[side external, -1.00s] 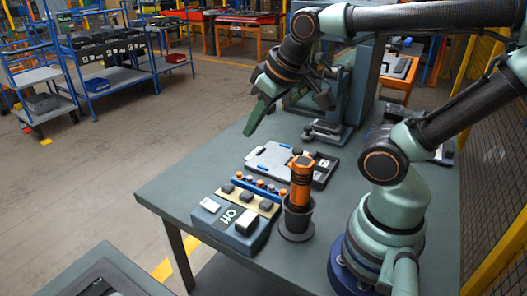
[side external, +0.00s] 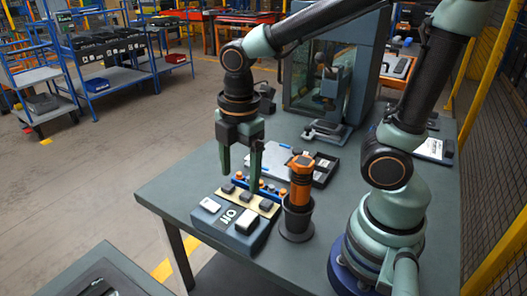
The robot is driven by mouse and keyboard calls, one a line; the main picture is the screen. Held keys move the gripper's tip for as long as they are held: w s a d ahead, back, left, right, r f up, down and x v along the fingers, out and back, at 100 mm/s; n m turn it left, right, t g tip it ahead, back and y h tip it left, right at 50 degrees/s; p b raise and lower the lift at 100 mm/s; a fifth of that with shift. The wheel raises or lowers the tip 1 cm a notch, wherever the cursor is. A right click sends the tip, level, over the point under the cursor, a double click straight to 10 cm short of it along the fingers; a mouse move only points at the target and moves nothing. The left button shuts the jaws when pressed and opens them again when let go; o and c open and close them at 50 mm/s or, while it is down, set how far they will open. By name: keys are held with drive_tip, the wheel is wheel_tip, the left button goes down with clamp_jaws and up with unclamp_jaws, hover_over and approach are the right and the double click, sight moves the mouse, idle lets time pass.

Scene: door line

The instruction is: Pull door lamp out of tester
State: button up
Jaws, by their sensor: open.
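The tester (side external: 240,238) is a blue-grey box at the front of the table, with a lettered face that is hard to read. Two pale pieces sit on it, one at the left (side external: 209,205) and one at the right (side external: 247,219). I cannot tell for sure which is the door lamp. My gripper (side external: 241,181) points down with its two green fingers spread and nothing between them. It is above the back of the tester, over or just behind the tan strip with dark buttons (side external: 264,205). Its exact height is unclear.
An orange and black tool (side external: 301,180) stands upright in a dark holder (side external: 297,222) just right of the tester. A blue strip with several small knobs (side external: 284,192), a light tray (side external: 272,158) and a glass-fronted cabinet (side external: 325,80) lie behind. The table's left part is clear.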

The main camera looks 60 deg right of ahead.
sight(242, 223)
drive_tip(key=shift+n+g, duration=0.3)
drive_tip(key=shift+n, duration=0.6)
drive_tip(key=f, duration=1.3)
drive_tip(key=shift+s+a, duration=0.15)
drive_tip(key=shift+a, duration=0.15)
drive_tip(key=shift+r, duration=0.1)
clamp_jaws()
drive_tip(key=shift+r, duration=0.55)
idle(0.7)
drive_tip(key=shift+r, duration=2.95)
